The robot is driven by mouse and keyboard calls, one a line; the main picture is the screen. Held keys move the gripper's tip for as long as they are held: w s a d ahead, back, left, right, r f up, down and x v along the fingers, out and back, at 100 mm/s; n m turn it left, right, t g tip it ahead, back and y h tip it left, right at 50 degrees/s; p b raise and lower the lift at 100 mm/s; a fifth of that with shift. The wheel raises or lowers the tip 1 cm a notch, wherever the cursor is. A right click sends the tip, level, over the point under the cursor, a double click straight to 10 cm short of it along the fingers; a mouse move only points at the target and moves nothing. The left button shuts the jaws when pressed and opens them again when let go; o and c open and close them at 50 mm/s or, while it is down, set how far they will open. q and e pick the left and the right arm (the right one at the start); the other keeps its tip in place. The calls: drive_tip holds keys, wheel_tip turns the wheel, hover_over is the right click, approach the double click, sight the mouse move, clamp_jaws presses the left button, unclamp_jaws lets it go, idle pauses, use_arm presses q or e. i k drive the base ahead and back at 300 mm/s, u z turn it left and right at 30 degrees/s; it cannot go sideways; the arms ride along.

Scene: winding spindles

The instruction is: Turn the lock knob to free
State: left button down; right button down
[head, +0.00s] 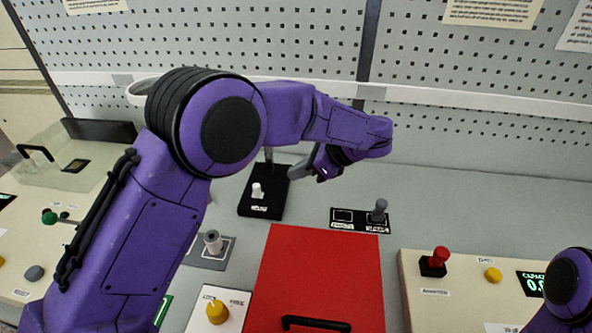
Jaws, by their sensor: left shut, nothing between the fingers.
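The lock knob (217,312) is yellow and sits on a white plate near the bottom edge, left of the red panel. Small labels stand at its upper left and upper right; the right one seems to read FREE. I cannot tell for sure which label the knob points to. My left gripper (301,171) is shut and empty, beyond the red panel near the black stand, well away from the knob. My left arm crosses the left half of the view and partly hides the bench. Part of my right arm shows at the lower right; its gripper is out of view.
A red panel (325,265) with a black handle (315,322) lies beside the knob. Behind are a grey post on a grey plate (213,244), a black stand (250,209) and a grey peg (379,211). A right console (450,310) carries a red knob (437,260).

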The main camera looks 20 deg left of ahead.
sight(217, 313)
drive_tip(key=k, duration=1.5)
